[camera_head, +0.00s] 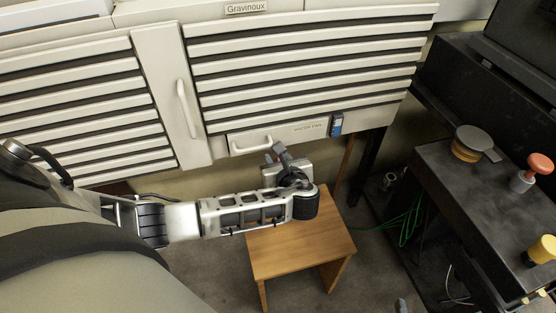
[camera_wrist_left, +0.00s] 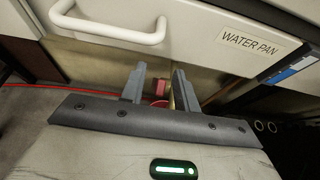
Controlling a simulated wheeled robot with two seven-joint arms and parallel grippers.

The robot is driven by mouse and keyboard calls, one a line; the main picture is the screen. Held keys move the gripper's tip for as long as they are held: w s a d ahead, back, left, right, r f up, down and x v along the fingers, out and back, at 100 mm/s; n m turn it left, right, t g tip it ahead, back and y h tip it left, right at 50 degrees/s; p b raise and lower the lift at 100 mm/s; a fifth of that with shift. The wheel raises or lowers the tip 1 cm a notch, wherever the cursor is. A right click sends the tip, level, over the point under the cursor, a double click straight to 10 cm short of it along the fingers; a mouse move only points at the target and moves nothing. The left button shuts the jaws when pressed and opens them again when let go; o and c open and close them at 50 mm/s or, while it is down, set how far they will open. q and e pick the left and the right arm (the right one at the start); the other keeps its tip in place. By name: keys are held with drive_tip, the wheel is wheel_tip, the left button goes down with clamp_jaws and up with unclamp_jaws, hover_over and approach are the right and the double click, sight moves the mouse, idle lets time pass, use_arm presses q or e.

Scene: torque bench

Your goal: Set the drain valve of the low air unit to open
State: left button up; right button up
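The low air unit (camera_head: 300,60) is a cream louvred cabinet marked Gravinoux. Its bottom panel is labelled WATER PAN, and this panel also shows in the left wrist view (camera_wrist_left: 215,35). My left gripper (camera_head: 275,153) is just below that panel, above a small wooden table. In the left wrist view its two grey fingers (camera_wrist_left: 160,85) stand apart with a gap. Small red and brass-coloured parts (camera_wrist_left: 187,88) show beside and behind the fingers. They may belong to the drain valve, but the fingers hide most of them, so I cannot tell its position. My right gripper is out of view.
A white handle (camera_head: 252,147) sticks out from the water pan panel, close to my gripper. A blue device (camera_head: 336,124) sits at the panel's right end. The wooden table (camera_head: 300,250) is below my arm. A dark bench (camera_head: 480,210) with several knobs stands at right.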

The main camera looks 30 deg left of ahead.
use_arm(q)
clamp_jaws()
drive_tip(key=shift+f, duration=0.15)
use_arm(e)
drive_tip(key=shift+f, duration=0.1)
use_arm(q)
drive_tip(key=f+t+y+b, duration=0.1)
drive_tip(key=t+y+b, duration=0.1)
drive_tip(key=b, duration=0.1)
drive_tip(key=s+d+f+t+y+b, duration=0.1)
drive_tip(key=t+y+b, duration=0.1)
drive_tip(key=y+b, duration=0.1)
drive_tip(key=f+t+y+b, duration=0.1)
drive_tip(key=t+y+b, duration=0.1)
drive_tip(key=b, duration=0.3)
drive_tip(key=shift+s+d+f+y, duration=0.3)
drive_tip(key=shift+d+f, duration=0.1)
drive_tip(key=shift+t, duration=0.4)
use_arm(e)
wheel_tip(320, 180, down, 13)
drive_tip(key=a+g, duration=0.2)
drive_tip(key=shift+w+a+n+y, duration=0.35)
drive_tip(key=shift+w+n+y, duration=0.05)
